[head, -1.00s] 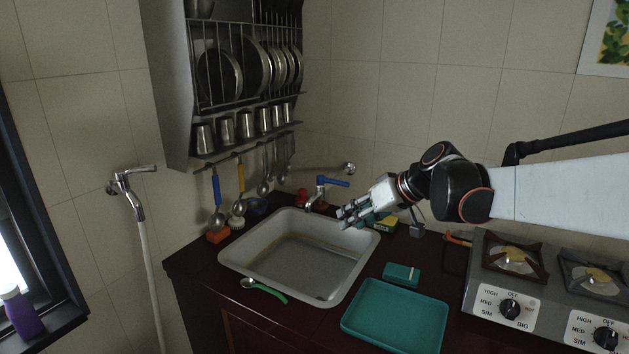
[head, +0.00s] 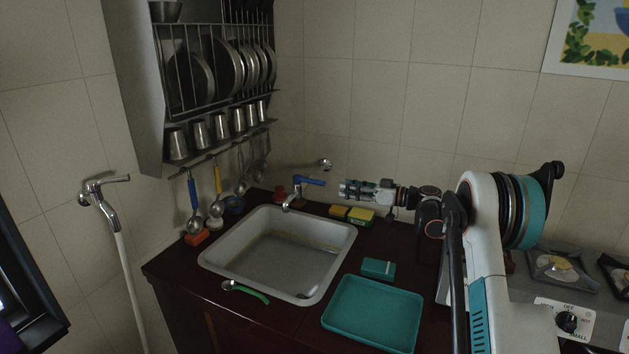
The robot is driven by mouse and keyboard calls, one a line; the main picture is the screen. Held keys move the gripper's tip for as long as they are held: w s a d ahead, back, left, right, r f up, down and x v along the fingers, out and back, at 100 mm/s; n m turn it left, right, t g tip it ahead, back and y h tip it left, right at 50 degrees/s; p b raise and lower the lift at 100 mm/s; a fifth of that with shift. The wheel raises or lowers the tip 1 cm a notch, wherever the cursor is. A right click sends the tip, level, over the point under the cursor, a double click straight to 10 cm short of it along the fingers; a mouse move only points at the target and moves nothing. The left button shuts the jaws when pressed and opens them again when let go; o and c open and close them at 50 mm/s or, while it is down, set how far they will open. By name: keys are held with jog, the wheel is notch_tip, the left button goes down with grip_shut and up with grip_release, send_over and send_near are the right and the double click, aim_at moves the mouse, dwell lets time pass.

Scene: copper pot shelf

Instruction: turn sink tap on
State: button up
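The sink tap (head: 291,199) is a metal spout with a blue lever handle (head: 310,182). It stands at the back of the white sink (head: 275,262), and the lever points right. My gripper (head: 342,188) is just right of the lever's end, at nearly the same height in the picture, and points left towards it. A small gap shows between fingertips and lever in this view; the depth between them is hard to judge. The fingers are seen side-on and small, so I cannot tell how far apart they are. No water shows from the spout.
Yellow sponges (head: 358,214) lie below my gripper on the dark counter. A teal tray (head: 372,313) and teal box (head: 378,268) lie right of the sink. A dish rack (head: 150,90) hangs at upper left; another tap (head: 103,195) is on the left wall.

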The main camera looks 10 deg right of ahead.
jog(key=d, duration=0.1)
jog(key=b, duration=0.3)
send_near(302, 180)
jog(key=shift+y, duration=0.3)
jog(key=x, duration=0.5)
jog(key=shift+w+d+f, duration=0.15)
jog(key=shift+w+f, duration=0.25)
jog(key=shift+w, duration=0.05)
jog(key=shift+c, duration=0.4)
grip_shut()
